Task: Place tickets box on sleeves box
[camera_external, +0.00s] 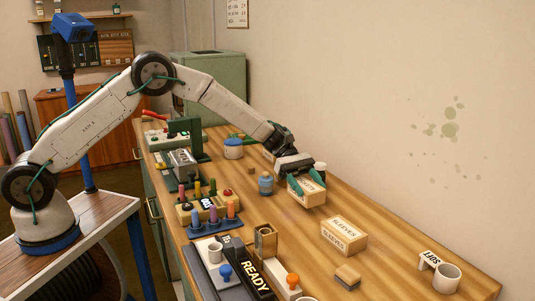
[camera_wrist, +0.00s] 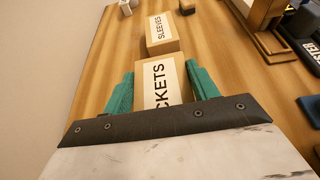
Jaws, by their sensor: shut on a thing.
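The tickets box (camera_external: 309,196) is a pale wooden box with a dark-lettered white label. It also shows in the wrist view (camera_wrist: 154,77), with part of the word hidden by my gripper. My gripper (camera_external: 306,181) is shut on it, with a teal finger on each side; the fingers also show in the wrist view (camera_wrist: 157,92). I cannot tell whether the box touches the table. The sleeves box (camera_external: 344,237) is a similar box standing on the table, to the right of and nearer than the tickets box. In the wrist view the sleeves box (camera_wrist: 161,34) lies straight ahead.
A small block (camera_external: 347,276) sits in front of the sleeves box. A white "SOFT" holder (camera_external: 445,279) stands at the right. The "READY" tray (camera_external: 255,277), a wooden holder (camera_external: 265,241) and a blue jar (camera_external: 266,184) are to the left. The wall runs along the back edge.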

